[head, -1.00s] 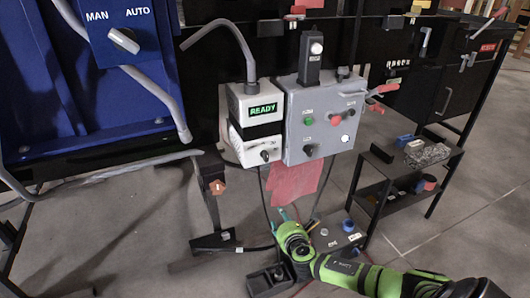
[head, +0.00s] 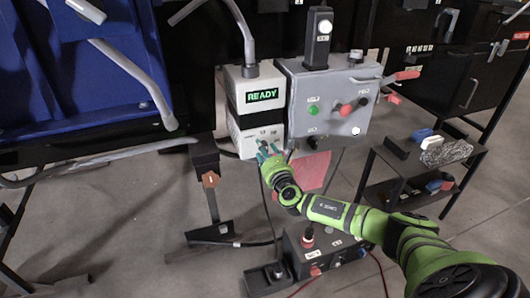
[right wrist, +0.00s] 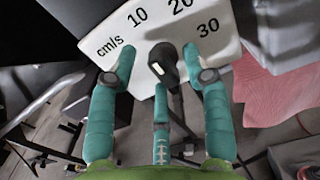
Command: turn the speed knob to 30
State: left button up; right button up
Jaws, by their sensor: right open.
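The speed knob (right wrist: 163,66) is black with a white mark and sits on the white face of the control box (head: 243,131). In the right wrist view the printed scale reads cm/s, 10, 20 and 30 around it; I cannot tell exactly which value the knob points to. My right gripper (head: 268,150) is at the lower front of the box, its fingers largely hiding the knob in the head view. In the right wrist view its teal fingers (right wrist: 158,57) are open, one on each side of the knob, with no clear contact. My left gripper is not in view.
A red sheet (head: 312,172) hangs below. A black shelf (head: 425,170) with small items stands right; a black floor box (head: 325,250) sits below.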

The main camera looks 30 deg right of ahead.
grip_shut()
